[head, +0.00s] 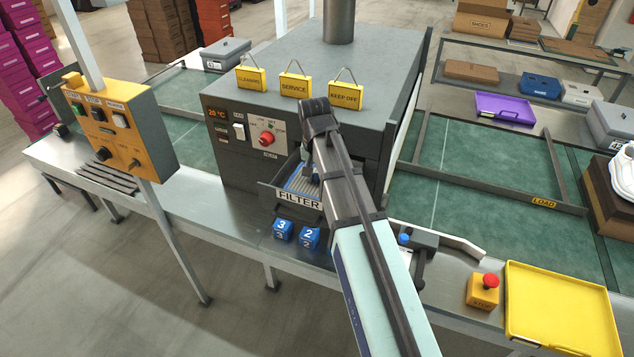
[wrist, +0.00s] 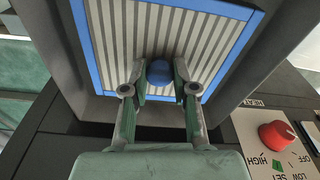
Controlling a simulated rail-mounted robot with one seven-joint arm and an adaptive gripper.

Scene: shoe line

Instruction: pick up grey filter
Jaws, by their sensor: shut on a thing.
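The grey pleated filter (wrist: 120,30) has a blue frame and a round blue knob (wrist: 159,72) in its middle. In the head view the filter (head: 298,181) shows partly, inside the open dark drawer (head: 275,195) labelled FILTER at the front of the grey machine. My arm hides its right part. My gripper (wrist: 160,82) is over the filter with its fingers on either side of the knob, shut on it. In the head view my gripper (head: 308,168) is mostly hidden by my wrist. I cannot tell whether the filter is lifted off the drawer floor.
Blue blocks marked 3 (head: 283,230) and 2 (head: 310,238) stand in front of the drawer. The machine's panel has a red knob (head: 267,138). A yellow tray (head: 560,310) and a red stop button (head: 490,281) are at the right. An orange control box (head: 120,125) stands at the left.

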